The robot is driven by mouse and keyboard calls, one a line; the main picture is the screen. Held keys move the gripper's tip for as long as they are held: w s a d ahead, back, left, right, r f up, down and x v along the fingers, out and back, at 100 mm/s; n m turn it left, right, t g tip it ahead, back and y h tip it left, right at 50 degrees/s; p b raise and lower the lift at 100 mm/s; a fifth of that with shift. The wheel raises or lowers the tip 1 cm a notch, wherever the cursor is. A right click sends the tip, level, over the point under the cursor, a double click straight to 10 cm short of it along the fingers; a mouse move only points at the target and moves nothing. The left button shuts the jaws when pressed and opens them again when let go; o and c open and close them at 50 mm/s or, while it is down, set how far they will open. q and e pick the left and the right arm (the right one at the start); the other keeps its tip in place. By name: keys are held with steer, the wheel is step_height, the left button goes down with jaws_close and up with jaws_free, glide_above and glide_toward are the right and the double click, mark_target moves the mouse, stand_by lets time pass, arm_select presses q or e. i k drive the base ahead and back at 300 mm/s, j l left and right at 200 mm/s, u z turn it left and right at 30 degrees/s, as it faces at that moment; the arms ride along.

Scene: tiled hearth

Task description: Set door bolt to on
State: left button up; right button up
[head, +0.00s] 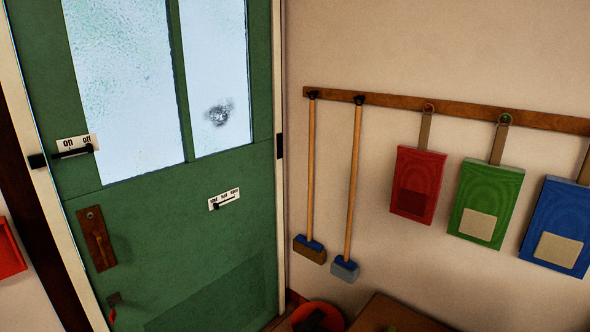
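The door bolt (72,152) is a black bar with a small knob on the left part of the green door (215,255). A white plate (77,142) above it reads "on" at left and "off" at right. The bolt's knob is at the right end, below "off". A black keeper (38,161) sits on the white door frame to the left, and a gap shows between it and the bar. Neither gripper is in view.
A second labelled slider (224,199) is on the door's middle. A wooden handle plate (97,238) sits below the bolt. Brushes (310,249) and coloured boards (418,185) hang on the right wall. A red bucket (338,314) and a wooden surface (392,314) stand at the bottom.

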mark_target(90, 149)
steer(key=k+u, duration=0.15)
steer(key=u, duration=1)
